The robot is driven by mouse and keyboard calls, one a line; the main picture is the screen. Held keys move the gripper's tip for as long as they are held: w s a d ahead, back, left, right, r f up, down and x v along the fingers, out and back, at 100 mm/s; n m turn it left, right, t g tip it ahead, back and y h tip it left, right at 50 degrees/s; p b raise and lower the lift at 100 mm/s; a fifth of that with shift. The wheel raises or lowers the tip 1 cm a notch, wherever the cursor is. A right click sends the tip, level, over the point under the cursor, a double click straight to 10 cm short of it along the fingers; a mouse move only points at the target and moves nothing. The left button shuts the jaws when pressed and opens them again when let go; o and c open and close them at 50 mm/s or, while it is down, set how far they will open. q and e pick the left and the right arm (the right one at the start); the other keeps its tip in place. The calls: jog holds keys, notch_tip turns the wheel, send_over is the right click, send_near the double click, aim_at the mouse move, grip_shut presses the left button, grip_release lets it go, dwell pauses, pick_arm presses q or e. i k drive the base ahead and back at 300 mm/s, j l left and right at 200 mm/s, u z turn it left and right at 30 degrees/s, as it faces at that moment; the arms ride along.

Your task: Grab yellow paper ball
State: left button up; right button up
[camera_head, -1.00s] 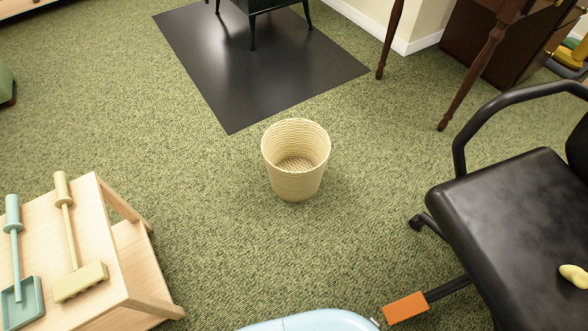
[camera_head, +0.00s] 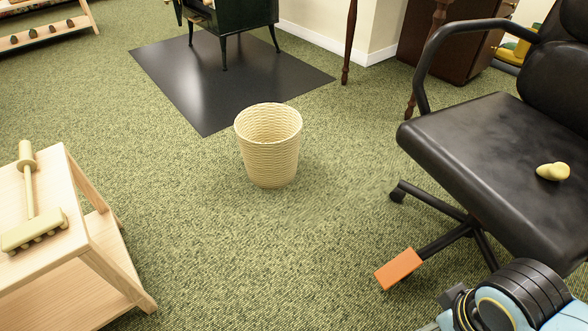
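A small, lumpy pale yellow object (camera_head: 553,171), which looks like the yellow paper ball, lies on the black seat of the office chair (camera_head: 480,150) at the right. The seat around it is clear. A light blue and black part of my own arm shows at the bottom right, below the seat. Neither gripper's fingers are in view, so their state is hidden.
A cream woven wastebasket (camera_head: 270,160) stands on the green carpet. A black mat (camera_head: 230,80) lies behind. An orange block (camera_head: 398,268) is by the chair base.

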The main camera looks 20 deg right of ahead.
aim_at(557, 172)
jog(key=z, duration=2.1)
